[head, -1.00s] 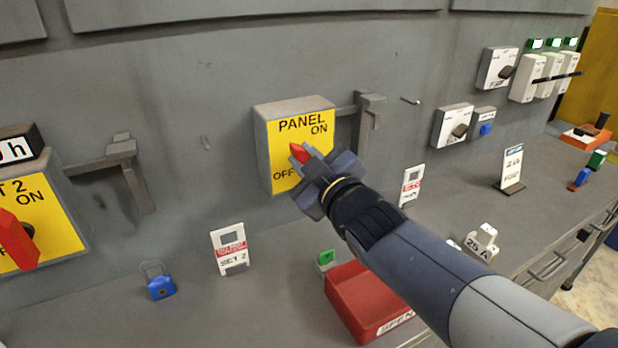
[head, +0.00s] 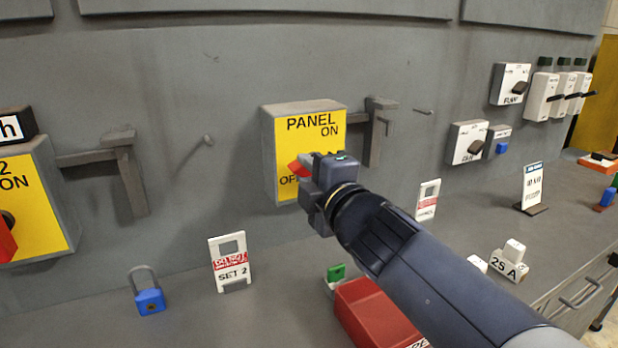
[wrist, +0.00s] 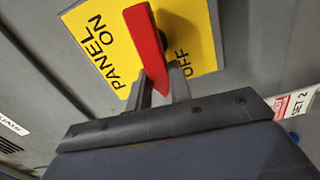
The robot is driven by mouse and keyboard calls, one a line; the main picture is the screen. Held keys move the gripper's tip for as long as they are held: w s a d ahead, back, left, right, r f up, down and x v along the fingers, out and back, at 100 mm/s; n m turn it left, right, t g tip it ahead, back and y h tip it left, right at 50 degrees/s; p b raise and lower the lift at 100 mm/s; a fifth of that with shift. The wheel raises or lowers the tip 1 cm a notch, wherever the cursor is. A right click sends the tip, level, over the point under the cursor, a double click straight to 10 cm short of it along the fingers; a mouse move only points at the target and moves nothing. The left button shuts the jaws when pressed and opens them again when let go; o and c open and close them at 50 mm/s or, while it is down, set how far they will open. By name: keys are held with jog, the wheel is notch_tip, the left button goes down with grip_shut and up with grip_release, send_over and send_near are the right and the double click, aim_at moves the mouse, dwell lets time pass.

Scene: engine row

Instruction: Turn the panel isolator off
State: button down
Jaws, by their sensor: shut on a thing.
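The panel isolator (head: 269,150) is a grey box with a yellow face on the back wall, marked PANEL and ON at the top and OFF at lower left. In the head view its red handle (head: 299,169) shows only as a tip pointing left, just above OFF; my gripper hides the rest. In the wrist view the red handle (wrist: 148,45) lies across the yellow face between the ON and OFF words. My gripper (head: 316,178) is shut on the handle, with a finger on each side of it in the wrist view (wrist: 160,84).
A bracket (head: 376,130) juts beside the isolator's right side. Below stand a SET 2 tag (head: 230,264), a blue padlock (head: 149,300) and a red bin (head: 372,312). Another yellow isolator (head: 40,200) is at left. White switch boxes (head: 468,143) are at right.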

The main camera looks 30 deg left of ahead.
jog(key=shift+f+n, duration=0.15)
jog(key=shift+n, duration=0.35)
jog(key=c, duration=1.3)
grip_release()
jog(key=shift+d, duration=0.1)
jog(key=shift+p+v, duration=1.15)
jog(key=shift+v, duration=4.15)
